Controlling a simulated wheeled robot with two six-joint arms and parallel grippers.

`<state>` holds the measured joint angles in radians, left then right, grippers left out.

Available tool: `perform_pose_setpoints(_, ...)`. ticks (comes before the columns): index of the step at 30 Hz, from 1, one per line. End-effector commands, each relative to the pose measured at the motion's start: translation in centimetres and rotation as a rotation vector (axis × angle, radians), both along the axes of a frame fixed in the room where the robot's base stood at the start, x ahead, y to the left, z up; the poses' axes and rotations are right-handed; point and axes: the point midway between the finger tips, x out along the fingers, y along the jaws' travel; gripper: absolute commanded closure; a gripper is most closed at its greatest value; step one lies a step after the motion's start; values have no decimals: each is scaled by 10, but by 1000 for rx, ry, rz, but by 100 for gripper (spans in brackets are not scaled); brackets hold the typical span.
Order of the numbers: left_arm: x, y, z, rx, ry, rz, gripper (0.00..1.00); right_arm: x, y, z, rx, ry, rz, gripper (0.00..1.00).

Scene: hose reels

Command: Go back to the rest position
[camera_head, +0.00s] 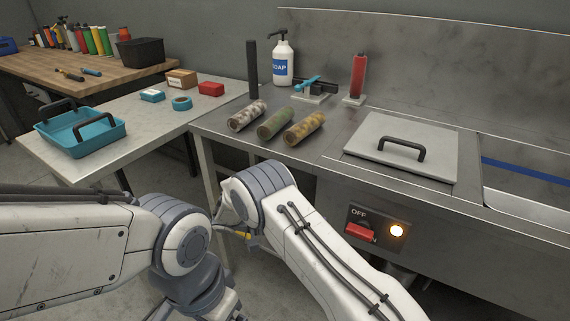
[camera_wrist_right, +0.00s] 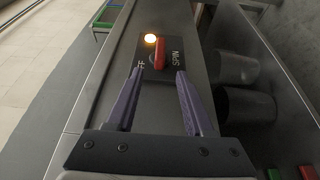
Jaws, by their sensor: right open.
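In the right wrist view my right gripper (camera_wrist_right: 160,103) is open, with nothing between its two purple fingers. It faces a dark switch panel (camera_wrist_right: 178,77) with a red handle (camera_wrist_right: 158,56) and a glowing lamp (camera_wrist_right: 151,38). The fingers show below the handle, and I see a gap between them and it. In the head view my right arm bends over the counter front, and its gripper is hidden. The red handle (camera_head: 360,231) sits between the OFF and SPIN labels, and the lamp (camera_head: 397,231) is lit. My left arm folds down at bottom left; its gripper is out of sight.
Three patterned cylinders (camera_head: 275,124) lie on the steel counter (camera_head: 330,133). A lid with a black handle (camera_head: 377,157), a soap bottle (camera_head: 284,62) and a red cylinder (camera_head: 358,74) are there too. A blue tray (camera_head: 58,143) stands on the left table.

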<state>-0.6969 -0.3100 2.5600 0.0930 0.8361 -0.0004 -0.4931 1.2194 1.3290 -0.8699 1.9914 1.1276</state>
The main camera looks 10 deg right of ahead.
Motion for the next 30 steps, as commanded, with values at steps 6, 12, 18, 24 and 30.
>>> perform_pose_setpoints(6,0,0,0,0,0,0,9,-9,6,15,129,41,-1,48)
perform_pose_setpoints(12,0,0,0,0,0,0,9,-49,24,44,505,162,36,48)
perform_pose_setpoints(18,0,0,0,0,0,0,9,-105,50,65,899,257,152,48)
perform_pose_setpoints(24,0,0,0,0,0,0,9,-165,76,78,1255,299,338,48)
perform_pose_setpoints(30,0,0,0,0,0,0,9,-209,95,83,1499,289,533,48)
